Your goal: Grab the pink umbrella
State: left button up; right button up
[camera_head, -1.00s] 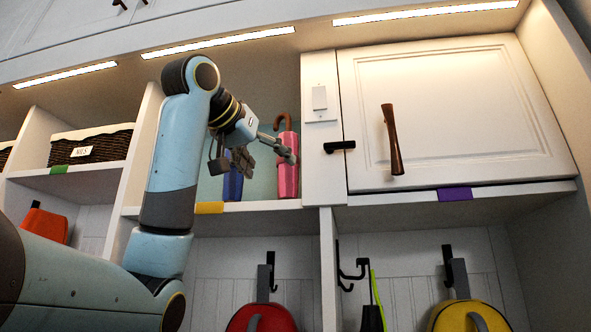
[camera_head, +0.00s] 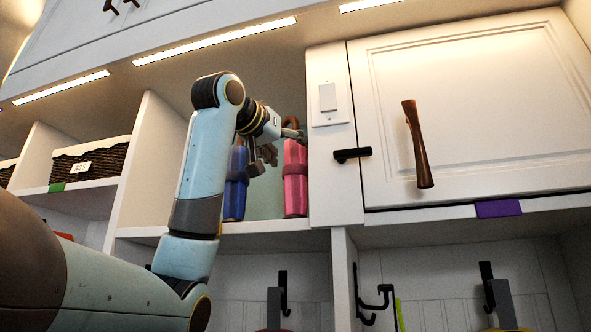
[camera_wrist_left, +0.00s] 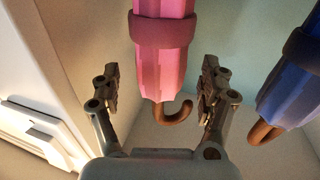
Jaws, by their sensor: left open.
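My left gripper (camera_head: 284,146) is open at the umbrella's upper end, just below the hook. In the left wrist view the picture is upside down: the pink umbrella (camera_wrist_left: 165,65) shows between the two open fingers of my left gripper (camera_wrist_left: 160,80), its hook low in the picture. Gaps show on both sides of it. I cannot tell how deep it sits between the fingers. My right gripper is not in view.
A blue umbrella (camera_head: 235,185) stands close left of the pink one, and also shows in the left wrist view (camera_wrist_left: 290,90). A white cabinet door (camera_head: 470,110) with a brown handle is to the right. A wicker basket (camera_head: 90,160) sits in the left compartment.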

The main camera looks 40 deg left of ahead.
pick_arm(q)
jog(key=shift+w+a+r, duration=0.1)
jog(key=shift+w+a, duration=0.05)
jog(key=shift+w, duration=0.55)
jog(key=shift+w+a, duration=0.1)
jog(key=shift+w, duration=0.35)
jog(key=shift+c, duration=0.3)
jog(key=c, duration=0.5)
grip_shut()
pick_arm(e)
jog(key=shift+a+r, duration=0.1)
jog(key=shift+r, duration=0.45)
